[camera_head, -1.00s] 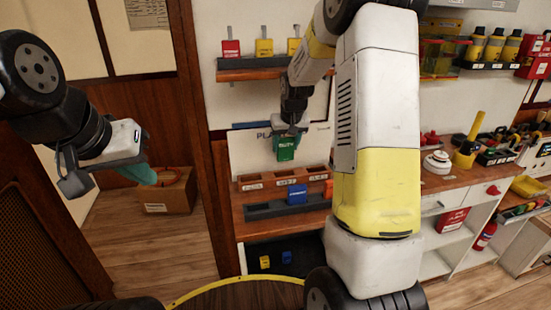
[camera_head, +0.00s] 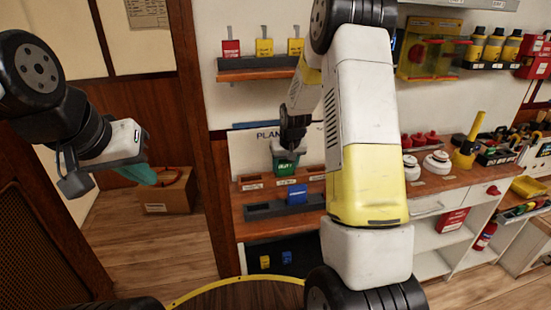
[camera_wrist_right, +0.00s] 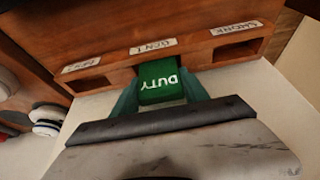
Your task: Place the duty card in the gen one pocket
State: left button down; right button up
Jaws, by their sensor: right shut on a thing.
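The green duty card (camera_head: 286,166) is held by my right gripper (camera_head: 286,157) at the middle of the wooden pocket rack (camera_head: 238,190). In the right wrist view the card (camera_wrist_right: 160,82) reads DUTY and sits between the two teal fingers (camera_wrist_right: 162,92). Its far end is at the middle pocket, under the label GEN 1 (camera_wrist_right: 153,46), and covers that opening. How far it is inside, if at all, I cannot tell. My left gripper (camera_head: 108,180) hangs at the left, fingers apart and empty, far from the rack.
A blue card (camera_head: 297,194) stands in the dark tray (camera_head: 262,211) in front of the rack. White and red knobs (camera_head: 436,162) stand on the counter to the right. A cardboard box (camera_head: 165,197) is on the floor at left.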

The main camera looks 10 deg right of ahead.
jog(key=o, duration=1.4)
jog(key=shift+f, duration=0.1)
jog(key=shift+c, duration=0.2)
jog(key=shift+r, duration=0.4)
jog(key=s+a+r+y, duration=0.1)
jog(key=s+a+r, duration=0.1)
jog(key=s+r, duration=1.7)
jog(key=s+a+r, duration=0.1)
jog(key=s+r, duration=0.1)
jog(key=s, duration=0.5)
jog(key=s+a+r+t+y, duration=0.1)
jog(key=s+r, duration=0.1)
jog(key=s, duration=0.5)
jog(key=shift+a+r+t, duration=0.25)
jog(key=shift+a+t, duration=0.05)
jog(key=shift+a, duration=0.1)
jog(key=shift+s, duration=0.1)
